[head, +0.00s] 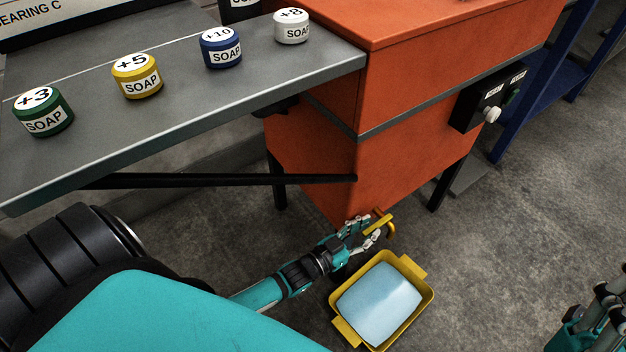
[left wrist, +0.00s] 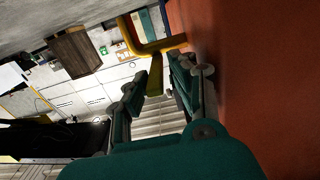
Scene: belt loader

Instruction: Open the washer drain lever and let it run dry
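The orange washer (head: 330,165) has a yellow drain fitting with a bar-shaped lever (head: 379,222) low on its side. The lever also shows in the left wrist view (left wrist: 155,76), beside a bent yellow pipe (left wrist: 153,48). My left gripper (head: 368,233) is at the lever. In the left wrist view its fingers (left wrist: 156,84) stand apart on either side of the bar, with a gap at the right finger. Pale blue water (head: 380,303) fills much of a yellow tray (head: 431,292) on the floor below. My right gripper (head: 603,305) is partly cut off at the right edge.
A grey shelf (head: 190,110) carries green, yellow, blue and white soap pots above my left arm. A black bar (head: 220,180) runs below it. A control box (head: 487,105) with a white knob is on the washer's side. The floor right of the tray is clear.

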